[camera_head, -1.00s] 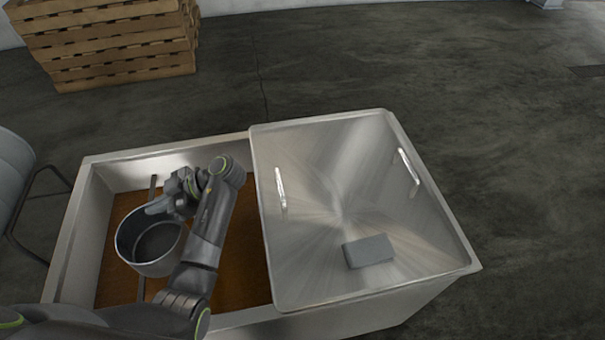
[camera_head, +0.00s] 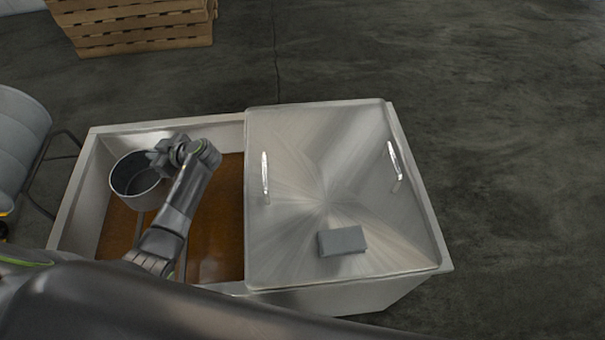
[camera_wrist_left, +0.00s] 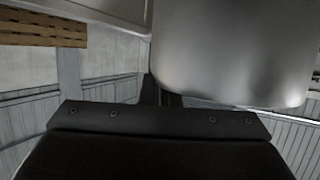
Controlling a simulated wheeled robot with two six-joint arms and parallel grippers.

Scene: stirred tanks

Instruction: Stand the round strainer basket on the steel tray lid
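The round strainer basket (camera_head: 137,188), a grey metal pot-like vessel, is over the left part of the open tank. My left gripper (camera_head: 158,157) is at its right far rim, and the fingers appear closed on the wall. The basket fills the upper right of the left wrist view (camera_wrist_left: 235,50), close to the dark fingers (camera_wrist_left: 160,95); their contact is mostly hidden. Whether the basket hangs clear of the brown liquid cannot be told. The steel tray lid (camera_head: 300,225) covers the tank's right part. My right gripper is not in view.
A grey block (camera_head: 342,241) lies on the lid's near part. Two upright handles, left (camera_head: 265,178) and right (camera_head: 394,160), stand on the lid. The tank rim (camera_head: 75,200) surrounds the basket. The lid's middle is clear. A wooden pallet stack (camera_head: 140,25) stands behind.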

